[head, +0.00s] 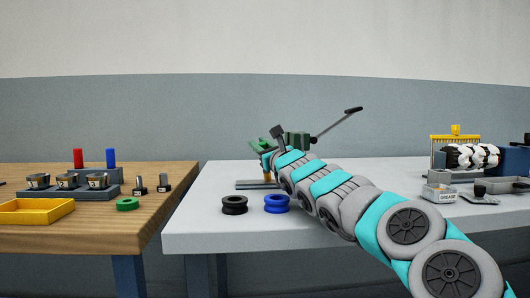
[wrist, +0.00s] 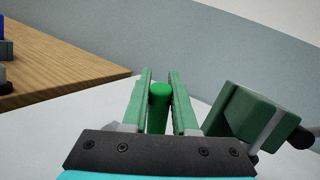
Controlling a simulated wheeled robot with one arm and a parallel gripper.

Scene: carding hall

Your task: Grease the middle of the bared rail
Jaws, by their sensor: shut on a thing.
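My gripper (head: 264,147) is over the left part of the grey table. In the wrist view its two green fingers (wrist: 160,78) are shut on an upright green handle (wrist: 159,105). In the head view a tan brush tip (head: 267,176) shows below the gripper, just above or touching a low grey rail (head: 248,185) on the table. My arm hides the rail's right part, so I cannot tell where its middle lies. A small grey tin with a label, seemingly of grease (head: 438,195), stands at the right of the table.
A green block (head: 298,140) with a black-ended rod is beside the gripper. A black-and-white roller (head: 470,156) stands at right. A wooden table (head: 170,190) with a yellow tray (head: 36,212) is left.

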